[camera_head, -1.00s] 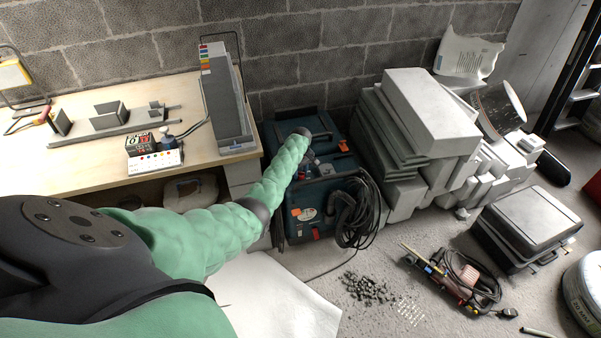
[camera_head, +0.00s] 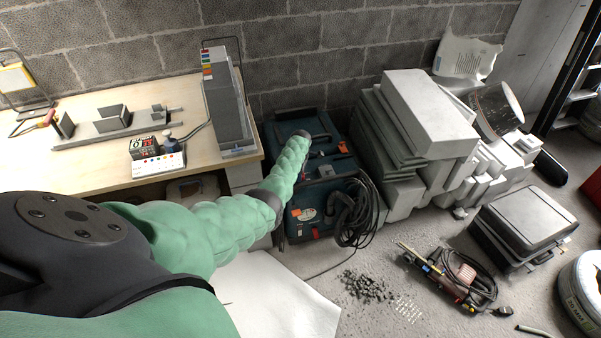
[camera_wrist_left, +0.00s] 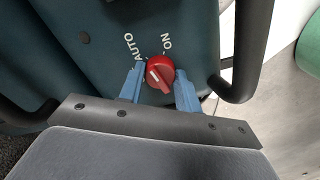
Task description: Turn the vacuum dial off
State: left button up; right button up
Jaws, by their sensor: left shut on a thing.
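The red vacuum dial (camera_wrist_left: 160,73) sits on the dark teal vacuum (camera_head: 322,187), with AUTO printed to its upper left and ON to its upper right in the left wrist view. A white mark on the dial lies on its left side, below the AUTO lettering. My left gripper (camera_wrist_left: 159,76) has its two blue fingers on either side of the dial, shut on it. In the head view my green left arm reaches to the vacuum, and the dial and fingertips are hidden. My right gripper is not in view.
A workbench (camera_head: 100,155) with tools stands left of the vacuum. Stacked grey blocks (camera_head: 430,115) stand close on its right. A coiled black hose (camera_head: 355,212) hangs at its front. A grey case (camera_head: 525,222) and a power tool (camera_head: 455,275) lie on the floor.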

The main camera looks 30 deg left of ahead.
pick_arm(q)
jog(key=n, duration=0.3)
jog(key=shift+n, duration=0.3)
jog(key=n, duration=0.3)
jog(key=shift+n, duration=3.3)
jog(key=shift+n+b, duration=0.45)
jog(key=shift+n, duration=0.55)
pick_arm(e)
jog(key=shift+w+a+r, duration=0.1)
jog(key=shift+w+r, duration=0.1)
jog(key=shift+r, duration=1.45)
pick_arm(q)
jog(key=o, duration=1)
jog(key=shift+c, duration=0.2)
jog(key=shift+r, duration=0.1)
